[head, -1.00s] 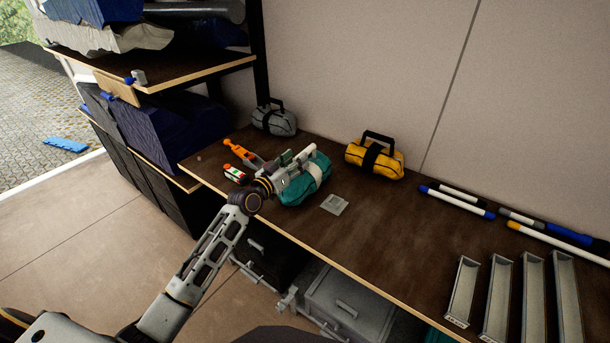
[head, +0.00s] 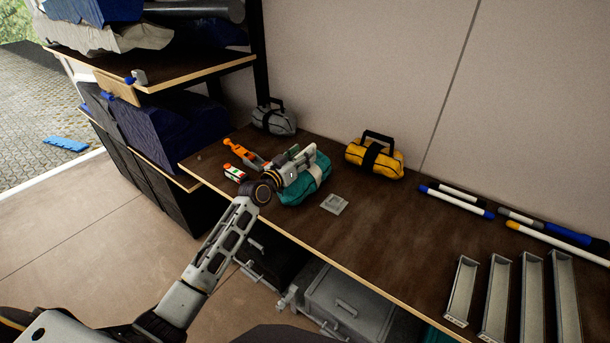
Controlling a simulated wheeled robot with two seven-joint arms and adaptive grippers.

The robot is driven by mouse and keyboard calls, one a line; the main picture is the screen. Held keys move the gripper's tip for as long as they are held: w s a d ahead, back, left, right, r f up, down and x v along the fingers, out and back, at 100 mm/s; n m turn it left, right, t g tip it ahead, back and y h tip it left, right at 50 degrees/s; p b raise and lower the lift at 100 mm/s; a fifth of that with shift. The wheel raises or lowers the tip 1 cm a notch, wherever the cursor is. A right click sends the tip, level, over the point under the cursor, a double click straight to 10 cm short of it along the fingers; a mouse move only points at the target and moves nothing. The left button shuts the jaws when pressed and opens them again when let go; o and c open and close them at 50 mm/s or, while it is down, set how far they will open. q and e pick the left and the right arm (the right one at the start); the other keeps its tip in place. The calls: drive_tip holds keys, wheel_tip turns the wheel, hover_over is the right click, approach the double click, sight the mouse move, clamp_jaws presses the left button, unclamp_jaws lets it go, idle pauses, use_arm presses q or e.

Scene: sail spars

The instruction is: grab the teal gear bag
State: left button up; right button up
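The teal gear bag (head: 308,190) lies on the dark wooden bench near its front edge, at the left part of the bench. A pale strap band shows on its right side. My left gripper (head: 302,160) is over the top of the bag, at its upper left side, and hides the bag's handle area. The fingers overlap the bag in this view, so I cannot tell whether they are closed on the handle or open around it. My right gripper does not show.
A grey bag (head: 273,120) and a yellow bag (head: 374,157) stand at the back of the bench (head: 400,240). Orange tools (head: 240,150) and a red-and-white item (head: 234,173) lie left of the gripper. A small grey plate (head: 334,204) lies to the right. Open trays (head: 497,288) stand farther right.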

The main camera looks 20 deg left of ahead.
use_arm(q)
drive_tip(key=c, duration=0.7)
drive_tip(key=shift+c, duration=1.3)
clamp_jaws()
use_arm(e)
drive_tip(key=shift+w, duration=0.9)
use_arm(q)
drive_tip(key=shift+r, duration=0.1)
